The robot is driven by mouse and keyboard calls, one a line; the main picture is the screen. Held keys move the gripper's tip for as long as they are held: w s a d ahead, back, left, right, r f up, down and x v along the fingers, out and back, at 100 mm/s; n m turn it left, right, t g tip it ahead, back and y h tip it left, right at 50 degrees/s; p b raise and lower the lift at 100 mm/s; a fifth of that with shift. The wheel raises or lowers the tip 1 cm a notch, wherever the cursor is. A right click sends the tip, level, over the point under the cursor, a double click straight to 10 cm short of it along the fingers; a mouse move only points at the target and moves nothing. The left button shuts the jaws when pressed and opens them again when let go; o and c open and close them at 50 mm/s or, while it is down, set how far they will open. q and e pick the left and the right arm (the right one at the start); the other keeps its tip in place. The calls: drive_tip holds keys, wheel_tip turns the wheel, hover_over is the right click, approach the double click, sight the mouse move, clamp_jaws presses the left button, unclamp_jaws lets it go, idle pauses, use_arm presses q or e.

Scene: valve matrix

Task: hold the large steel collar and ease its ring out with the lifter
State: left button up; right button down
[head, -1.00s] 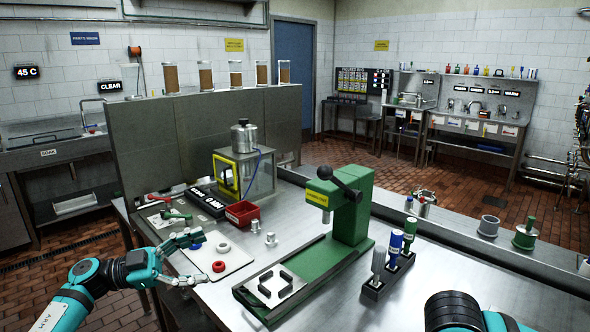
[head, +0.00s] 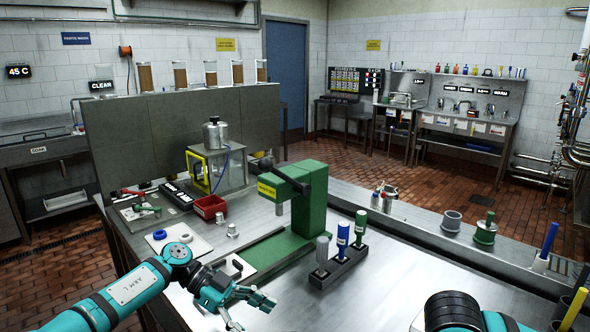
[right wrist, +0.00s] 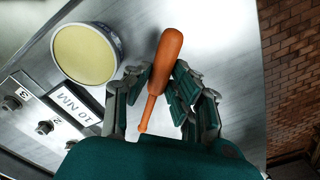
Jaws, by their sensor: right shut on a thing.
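Two small steel collar-like pieces stand on the steel bench in the head view; the nearer one (head: 232,230) looks the larger, but I cannot tell whether a ring is in it. A blue ring (head: 159,234) lies on the white mat to their left. My left gripper (head: 252,308) is open and empty, in front of the green press and well to the near side of the collars. The right gripper is out of the head view.
The green press (head: 308,200) stands mid-bench with a rack of screwdriver-like tools (head: 339,268) beside it. A red bin (head: 209,207) sits behind the collars. In the right wrist view, a round tub (right wrist: 86,54) and a "10 NM" panel (right wrist: 75,100) lie left of the tool.

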use_arm(q)
drive_tip(key=x, duration=0.9)
drive_tip(key=shift+r, duration=0.25)
use_arm(e)
drive_tip(key=shift+d+r, duration=0.2)
use_arm(q)
drive_tip(key=c, duration=0.8)
use_arm(e)
drive_tip(key=w+a+r+n+g, duration=0.1)
drive_tip(key=a+r+n+g, duration=0.2)
drive_tip(key=a, duration=1.1)
drive_tip(key=shift+n+t+h, duration=0.3)
drive_tip(key=shift+t, duration=0.3)
drive_tip(key=shift+w+a+f, duration=0.1)
drive_tip(key=shift+w+f, duration=0.25)
drive_tip(key=shift+f, duration=0.5)
drive_tip(key=shift+w+f, duration=0.35)
drive_tip(key=shift+f, duration=0.45)
drive_tip(key=shift+w+a+f, duration=0.1)
drive_tip(key=shift+w+f, duration=0.25)
drive_tip(key=shift+f, duration=0.5)
drive_tip(key=shift+w+a, duration=0.15)
drive_tip(key=shift+w, duration=0.45)
drive_tip(key=shift+w+a, duration=0.15)
drive_tip(key=shift+w, duration=0.4)
